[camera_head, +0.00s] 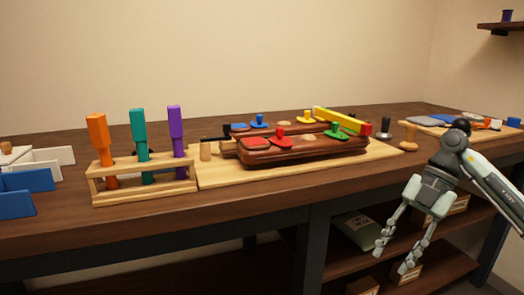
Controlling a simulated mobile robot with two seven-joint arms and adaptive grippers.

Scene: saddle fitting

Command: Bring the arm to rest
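My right gripper (392,260) hangs in front of the workbench's front edge at the right of the head view. Its two fingers point down and are spread apart, with nothing between them. My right arm comes in from the right edge and bends down to the gripper. The gripper is apart from the things on the bench. My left arm and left gripper are not in view.
On the bench, a wooden board (222,180) bears a brown saddle-like block (300,152) with coloured knobs. A wooden rack (145,193) holds orange, teal and purple tools. Blue and white dividers (28,180) stand at left. Below are shelves with a grey-green bag (357,230).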

